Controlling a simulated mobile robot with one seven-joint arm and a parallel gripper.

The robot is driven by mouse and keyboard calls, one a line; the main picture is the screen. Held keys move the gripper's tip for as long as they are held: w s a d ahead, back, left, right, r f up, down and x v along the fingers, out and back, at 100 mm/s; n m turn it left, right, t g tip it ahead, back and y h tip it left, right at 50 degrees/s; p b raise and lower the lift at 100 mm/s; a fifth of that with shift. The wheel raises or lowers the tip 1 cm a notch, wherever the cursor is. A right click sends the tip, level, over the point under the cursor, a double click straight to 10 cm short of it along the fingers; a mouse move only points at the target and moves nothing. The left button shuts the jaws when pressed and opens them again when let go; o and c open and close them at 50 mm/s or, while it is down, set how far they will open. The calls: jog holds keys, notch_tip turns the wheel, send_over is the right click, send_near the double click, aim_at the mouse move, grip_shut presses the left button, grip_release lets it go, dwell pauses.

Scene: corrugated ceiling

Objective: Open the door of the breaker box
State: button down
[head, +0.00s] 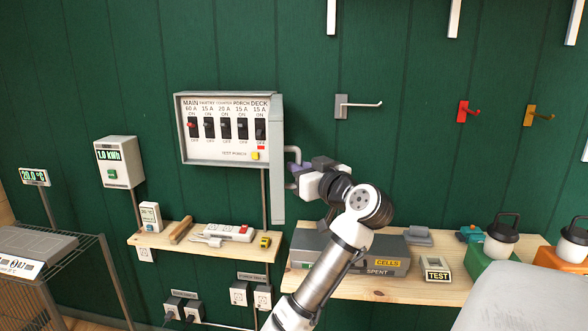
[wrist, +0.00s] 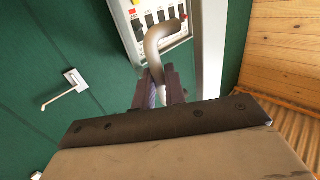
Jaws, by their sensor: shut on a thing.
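The breaker box (head: 180,130) is a grey box on the green wall, with its labelled switches exposed. Its door (head: 278,190) stands open at the box's right side and shows as a narrow grey strip, nearly edge-on. In the wrist view the door (wrist: 211,50) is a pale upright strip beside the switches. The curved grey door handle (head: 293,150) also shows in the wrist view (wrist: 158,38). My gripper (head: 297,172) is shut on the handle; its dark fingers (wrist: 160,90) close around the handle's lower end. The door's outer face is mostly hidden.
Below is a wooden shelf (head: 140,240) with small devices and a power strip. A second shelf (head: 400,287) holds a grey case (head: 310,252) under my arm. A white hook (head: 358,105) sticks out right of the door. Wall between door and hook is clear.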

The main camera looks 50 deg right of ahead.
jog(key=shift+w, duration=0.2)
jog(key=c, duration=1.5)
grip_release()
jog(key=shift+w+d+f, duration=0.1)
jog(key=shift+w, duration=0.05)
jog(key=shift+o, duration=0.2)
jog(key=shift+s, duration=0.2)
jog(key=b+v, duration=0.4)
jog(key=v, duration=0.9)
jog(key=shift+s+b, duration=0.3)
jog(key=shift+s, duration=0.1)
